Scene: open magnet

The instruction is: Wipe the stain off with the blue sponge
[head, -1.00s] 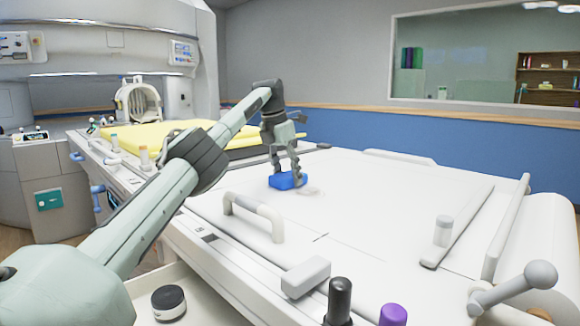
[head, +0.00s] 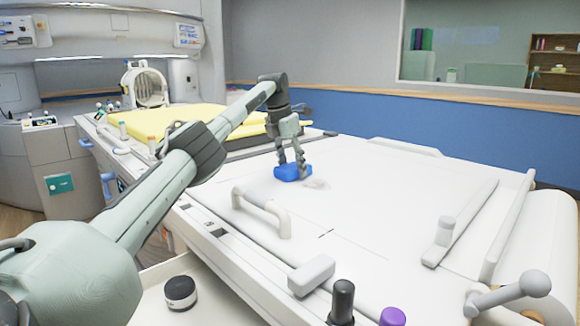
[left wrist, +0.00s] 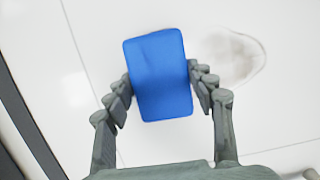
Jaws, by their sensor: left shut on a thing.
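The blue sponge (head: 293,172) is a small rectangular block at the white table surface. My left gripper (head: 291,162) is shut on it from above, with a finger on each side in the left wrist view (left wrist: 160,88). The blue sponge (left wrist: 160,72) covers the middle of that view. The stain (left wrist: 232,58) is a faint grey-brown smudge just right of the sponge, apart from it in the wrist view. It also shows as a pale mark in the head view (head: 315,184). I cannot tell whether the sponge touches the surface. My right gripper is not in view.
The white table (head: 360,225) is mostly clear around the sponge. A curved white handle (head: 262,212) stands nearer me. A yellow pad (head: 170,125) lies behind on the left. A black-topped jar (head: 180,291) sits at the lower left, and a raised rail (head: 465,220) runs at the right.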

